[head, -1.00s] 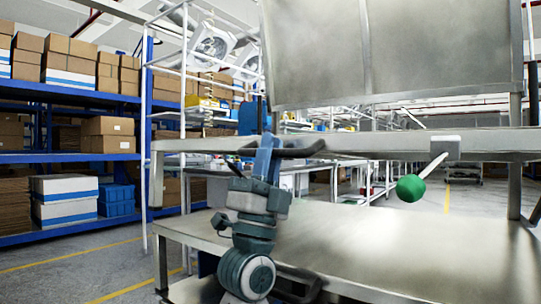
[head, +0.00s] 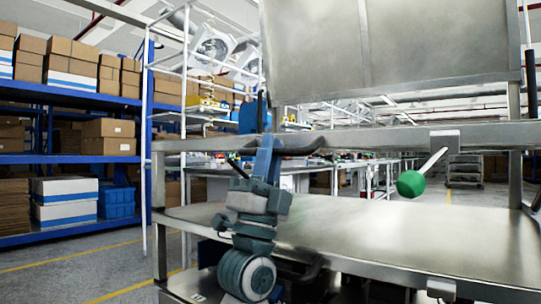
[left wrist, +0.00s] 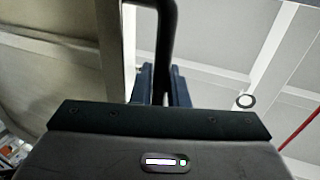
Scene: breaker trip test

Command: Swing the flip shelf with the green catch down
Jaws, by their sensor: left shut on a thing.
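A grey metal panel (head: 400,45), which looks like the flip shelf, stands raised above the rack's middle rail (head: 370,141) in the head view. The green catch (head: 410,184) is a ball knob on a pale lever hanging at a slant from a bracket on that rail. My left gripper (head: 268,148) is at the left part of the rail, shut on a black bar handle (head: 303,149). In the left wrist view the black bar (left wrist: 166,35) runs down between the blue fingers (left wrist: 160,82). My right gripper is in neither view.
A lower metal shelf (head: 400,235) lies flat below the rail, with a grey bracket (head: 441,288) at its front edge. A rack post (head: 159,215) stands left of my arm. Blue shelving (head: 70,157) with boxes is at the far left; open floor lies before it.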

